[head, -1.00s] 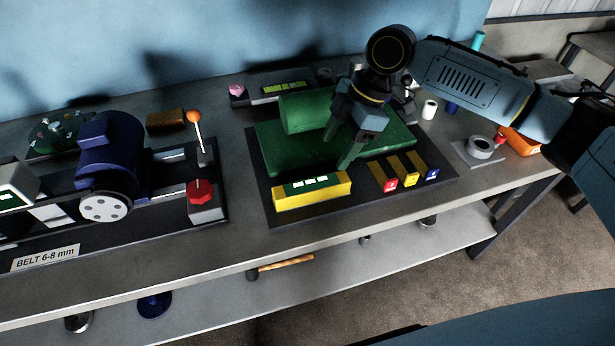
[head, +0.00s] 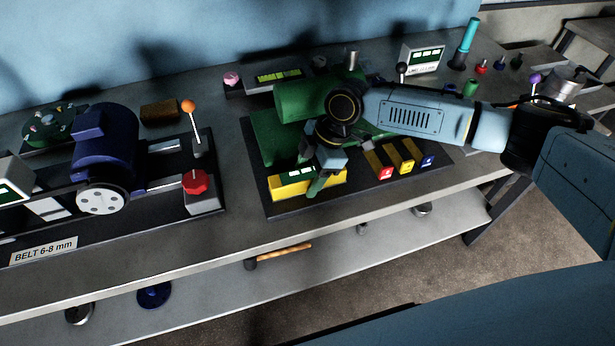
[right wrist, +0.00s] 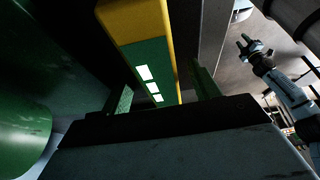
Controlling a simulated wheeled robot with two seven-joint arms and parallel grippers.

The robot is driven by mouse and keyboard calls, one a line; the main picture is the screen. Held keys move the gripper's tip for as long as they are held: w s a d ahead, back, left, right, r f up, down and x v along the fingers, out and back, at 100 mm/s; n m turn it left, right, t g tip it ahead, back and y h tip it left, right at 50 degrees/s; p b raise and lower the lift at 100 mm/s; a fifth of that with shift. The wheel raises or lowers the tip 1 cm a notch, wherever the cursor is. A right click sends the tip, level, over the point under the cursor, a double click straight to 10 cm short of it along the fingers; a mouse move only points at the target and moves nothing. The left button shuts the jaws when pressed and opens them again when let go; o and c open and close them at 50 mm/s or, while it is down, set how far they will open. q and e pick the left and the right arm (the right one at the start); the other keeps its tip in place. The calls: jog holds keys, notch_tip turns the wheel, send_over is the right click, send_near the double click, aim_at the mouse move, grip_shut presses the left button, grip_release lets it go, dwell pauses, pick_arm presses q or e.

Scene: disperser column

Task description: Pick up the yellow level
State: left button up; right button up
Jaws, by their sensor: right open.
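The yellow level (head: 285,190), a yellow bar with a green face and white windows, lies at the front edge of the dark mat beside the green machine. My right gripper (head: 312,182) is over its right part, pointing down and open, with one green finger in front of the bar. In the right wrist view the level (right wrist: 150,60) shows between the two finger tips (right wrist: 163,92), with gaps visible at the sides. An arm with a small gripper (right wrist: 247,45), likely my left one, shows far off there; its opening is too small to judge.
The green machine (head: 300,102) stands right behind the level. Red, yellow and blue tagged blocks (head: 403,160) lie to its right. A red button box (head: 203,196) stands to the left. The bench front edge is close, with a lower shelf (head: 330,262) below.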

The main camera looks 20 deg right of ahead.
aim_at(312, 175)
jog(key=shift+f, duration=0.25)
jog(key=c, duration=1.3)
notch_tip(312, 175, up, 10)
jog(key=shift+r, duration=0.1)
jog(key=shift+s+d+f+m+t+b, duration=0.35)
jog(key=shift+f+m+t, duration=0.05)
jog(key=shift+m, duration=0.5)
jog(key=m, duration=0.1)
jog(key=s+d+m+t+b, duration=0.1)
jog(key=m, duration=0.1)
jog(key=shift+d+f, duration=0.15)
jog(key=shift+f, duration=0.25)
jog(key=d+m+t+h+b, duration=0.1)
jog(key=m, duration=0.3)
jog(key=s+d+m+t+h+b, duration=0.1)
jog(key=d+m+h, duration=0.1)
jog(key=m, duration=0.3)
jog(key=s+d+m+t+h+b, duration=0.1)
jog(key=d+m, duration=0.1)
jog(key=m, duration=0.2)
jog(key=shift+s+r+m, duration=0.1)
jog(key=shift+m, duration=0.2)
